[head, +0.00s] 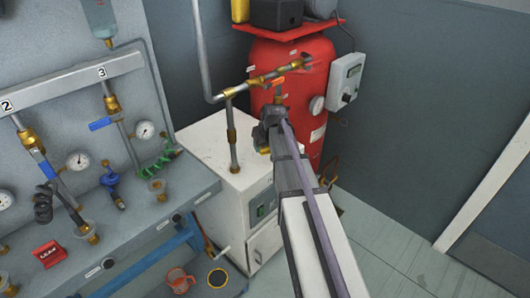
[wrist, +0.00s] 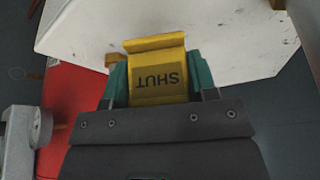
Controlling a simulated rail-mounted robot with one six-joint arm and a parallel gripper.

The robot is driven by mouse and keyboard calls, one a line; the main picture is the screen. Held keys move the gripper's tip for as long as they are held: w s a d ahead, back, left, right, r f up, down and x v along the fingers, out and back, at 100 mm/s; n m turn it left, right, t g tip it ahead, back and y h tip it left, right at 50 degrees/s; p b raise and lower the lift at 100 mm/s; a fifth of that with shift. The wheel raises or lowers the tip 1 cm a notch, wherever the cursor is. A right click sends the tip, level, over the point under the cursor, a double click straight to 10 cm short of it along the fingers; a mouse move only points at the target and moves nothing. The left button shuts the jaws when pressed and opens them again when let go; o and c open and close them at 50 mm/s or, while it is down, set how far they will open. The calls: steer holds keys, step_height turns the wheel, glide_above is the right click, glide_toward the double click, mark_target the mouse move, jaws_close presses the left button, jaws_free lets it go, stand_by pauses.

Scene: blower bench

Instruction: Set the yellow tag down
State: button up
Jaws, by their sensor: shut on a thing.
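The yellow tag (wrist: 158,88) carries the word SHUT, which reads upside down in the wrist view. My gripper (wrist: 158,74) is shut on it, with a teal finger on each side. In the wrist view the white top of the cabinet (wrist: 230,38) lies behind the tag, and I cannot tell the gap between them. In the head view my gripper (head: 268,132) is at the cabinet's back right, in front of the red tank (head: 297,85). My arm hides much of it there, and the tag is not clear.
A vertical pipe (head: 233,150) with brass fittings rises from the white cabinet (head: 222,152), left of my gripper. A grey control box (head: 346,77) is right of the tank. A bench (head: 150,222) with gauges and a red tag (head: 47,253) stands left. The floor at right is clear.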

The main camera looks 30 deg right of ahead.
mark_target(266, 150)
step_height(266, 150, down, 4)
steer(key=b, duration=0.3)
steer(key=shift+s+f, duration=0.1)
steer(key=shift+r+p, duration=0.35)
steer(key=shift+f, duration=0.3)
steer(key=o, duration=1)
steer(key=shift+r, duration=0.1)
steer(key=p+v, duration=1.1)
steer(key=v, duration=0.2)
steer(key=s+a+g, duration=0.1)
steer(key=s+a, duration=0.4)
steer(key=a, duration=0.1)
steer(key=s+a+f+g, duration=0.1)
steer(key=s+a+g, duration=0.1)
steer(key=s+a, duration=0.4)
steer(key=s+a+f+g, duration=0.1)
steer(key=s+a, duration=0.5)
steer(key=a, duration=0.1)
steer(key=shift+s+n+g, duration=0.2)
steer(key=shift+n+g, duration=0.1)
